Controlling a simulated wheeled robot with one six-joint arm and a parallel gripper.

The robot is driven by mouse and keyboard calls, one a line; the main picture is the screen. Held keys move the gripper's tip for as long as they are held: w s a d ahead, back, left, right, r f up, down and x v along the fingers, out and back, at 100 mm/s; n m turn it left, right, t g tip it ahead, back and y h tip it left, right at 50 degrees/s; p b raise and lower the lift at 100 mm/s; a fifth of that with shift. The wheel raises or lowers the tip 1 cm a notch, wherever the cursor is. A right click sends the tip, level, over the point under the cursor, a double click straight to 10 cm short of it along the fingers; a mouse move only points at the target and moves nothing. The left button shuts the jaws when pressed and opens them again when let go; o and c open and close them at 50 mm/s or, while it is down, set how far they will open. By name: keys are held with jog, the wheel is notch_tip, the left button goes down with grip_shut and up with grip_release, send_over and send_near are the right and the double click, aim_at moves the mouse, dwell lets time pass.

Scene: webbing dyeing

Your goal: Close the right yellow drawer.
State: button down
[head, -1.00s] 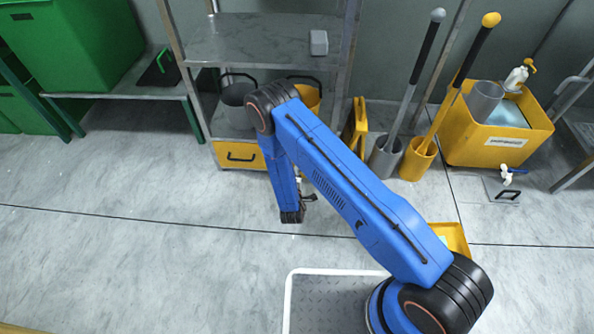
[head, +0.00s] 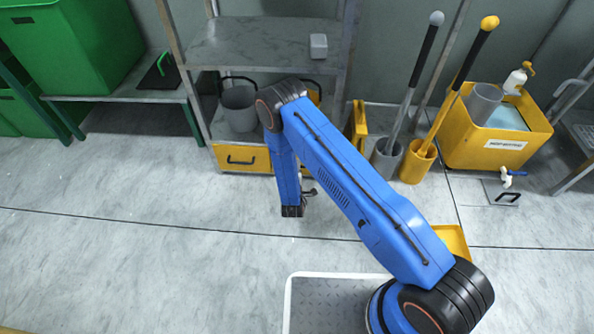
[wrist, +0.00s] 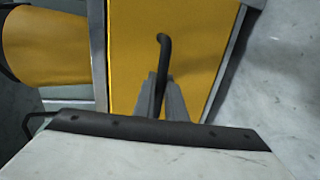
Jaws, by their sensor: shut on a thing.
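The wrist view shows a yellow drawer front (wrist: 188,50) with a black bar handle (wrist: 162,48), between grey metal frame parts. My gripper (wrist: 161,82) is shut on this handle, with one finger on each side of it. In the head view my blue arm covers this drawer and my gripper's fingertips, so how far the drawer stands out cannot be told. The other yellow drawer (head: 236,157), with a black handle, shows left of my arm under the metal shelf and looks flush with the rack.
The metal rack (head: 262,42) holds a grey bucket (head: 239,108) and a yellow bucket (wrist: 42,45), mostly hidden behind my arm. A folded yellow sign (head: 358,126), brush holders and a yellow tub (head: 490,135) stand to the right.

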jog(key=shift+w, duration=0.1)
jog(key=c, duration=2.1)
grip_release()
jog(key=v, duration=1.7)
jog(key=shift+s, duration=0.3)
jog(key=shift+w, duration=0.1)
